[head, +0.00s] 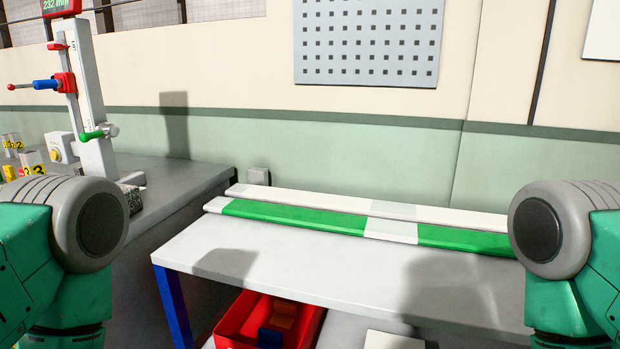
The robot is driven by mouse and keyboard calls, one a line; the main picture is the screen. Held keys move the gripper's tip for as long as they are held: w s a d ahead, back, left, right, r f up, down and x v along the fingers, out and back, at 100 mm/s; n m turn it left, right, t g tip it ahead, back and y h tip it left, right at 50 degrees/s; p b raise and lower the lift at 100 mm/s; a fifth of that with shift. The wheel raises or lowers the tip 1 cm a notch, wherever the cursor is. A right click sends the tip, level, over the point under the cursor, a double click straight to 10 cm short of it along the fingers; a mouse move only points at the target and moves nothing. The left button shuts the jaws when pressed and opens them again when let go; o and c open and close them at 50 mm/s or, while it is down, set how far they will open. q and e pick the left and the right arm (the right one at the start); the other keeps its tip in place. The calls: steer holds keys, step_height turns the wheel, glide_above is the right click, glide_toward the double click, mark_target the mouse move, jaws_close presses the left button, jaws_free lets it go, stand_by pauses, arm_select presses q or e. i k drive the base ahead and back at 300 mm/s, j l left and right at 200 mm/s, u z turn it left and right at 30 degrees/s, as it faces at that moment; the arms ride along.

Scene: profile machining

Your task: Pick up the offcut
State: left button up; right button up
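No piece here can be told for sure to be the offcut. A long profile with green and white sections (295,216) lies along the back of the light grey table (300,262). A white strip (330,201) lies just behind it. A red bin (235,318) stands below the table, with orange (283,315) and blue (270,337) shapes in it. Parts of my two arms show at the left and right edges, but neither gripper is in view.
A machine with a lever and a display (90,95) stands on a grey bench (165,185) at the left, near small yellow items (32,160). A pale flat thing (393,340) shows at the bottom edge. The table's front area is clear. A perforated panel (368,42) hangs on the wall.

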mark_target(32, 161)
steer(key=u, duration=1.4)
